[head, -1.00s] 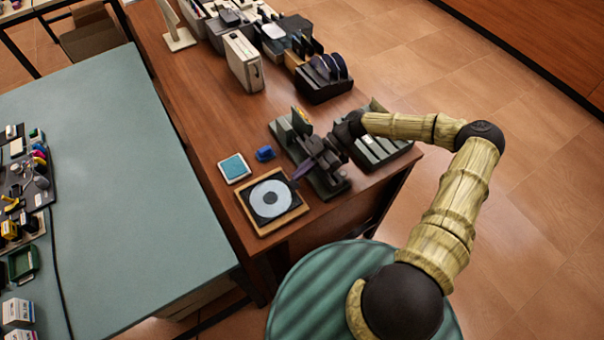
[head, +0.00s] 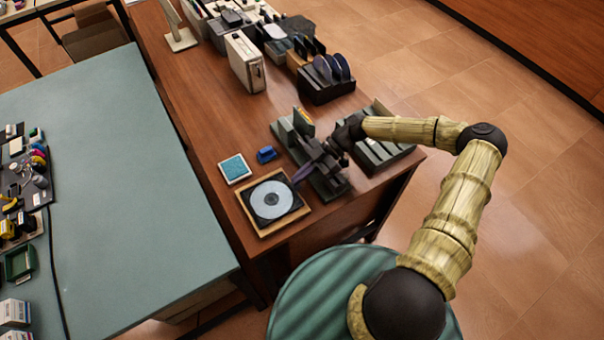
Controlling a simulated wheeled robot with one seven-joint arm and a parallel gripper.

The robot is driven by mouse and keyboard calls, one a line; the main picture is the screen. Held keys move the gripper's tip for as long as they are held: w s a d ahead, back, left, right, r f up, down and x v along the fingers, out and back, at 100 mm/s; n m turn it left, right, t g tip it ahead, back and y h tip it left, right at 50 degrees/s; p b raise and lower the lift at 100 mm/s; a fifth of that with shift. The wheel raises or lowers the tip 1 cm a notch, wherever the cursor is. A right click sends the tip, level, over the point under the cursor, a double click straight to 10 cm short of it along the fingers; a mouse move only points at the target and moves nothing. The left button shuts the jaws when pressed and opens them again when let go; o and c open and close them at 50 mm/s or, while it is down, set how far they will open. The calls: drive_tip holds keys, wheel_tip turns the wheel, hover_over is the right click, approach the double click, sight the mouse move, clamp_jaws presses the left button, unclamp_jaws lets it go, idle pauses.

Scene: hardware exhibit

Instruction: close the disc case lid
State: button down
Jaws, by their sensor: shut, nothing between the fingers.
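The disc case (head: 258,213) lies open on a wooden tray (head: 268,230) near the front edge of the brown table, with a silver disc (head: 271,199) in its black base. A thin dark purplish piece (head: 304,173), perhaps the lid's edge, rises at the case's right side; its outline is hard to make out. My gripper (head: 318,166) is shut and empty, just right of this piece and above a dark green rack. I cannot tell whether it touches the piece.
A blue-topped square (head: 235,168) and a small blue object (head: 266,154) lie behind the case. Green racks (head: 325,182) stand close on the right under my arm. A white box (head: 244,62) and black disc holder (head: 329,84) stand farther back. The table's middle left is clear.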

drive_tip(key=shift+s+a+f, duration=0.1)
drive_tip(key=shift+a+f, duration=0.05)
drive_tip(key=shift+a, duration=0.1)
drive_tip(key=shift+r, duration=0.65)
wheel_tip(320, 180, up, 3)
drive_tip(key=shift+f+p, duration=0.15)
drive_tip(key=shift+p, duration=0.65)
drive_tip(key=w+d+b, duration=0.1)
drive_tip(key=d, duration=0.2)
drive_tip(key=w+d+r+b, duration=0.1)
drive_tip(key=w+d, duration=0.1)
drive_tip(key=w+d+r+b, duration=0.1)
drive_tip(key=d, duration=0.2)
drive_tip(key=shift+w+d+r, duration=0.2)
drive_tip(key=shift+w+d, duration=0.1)
drive_tip(key=shift+w, duration=0.05)
drive_tip(key=shift+a, duration=0.1)
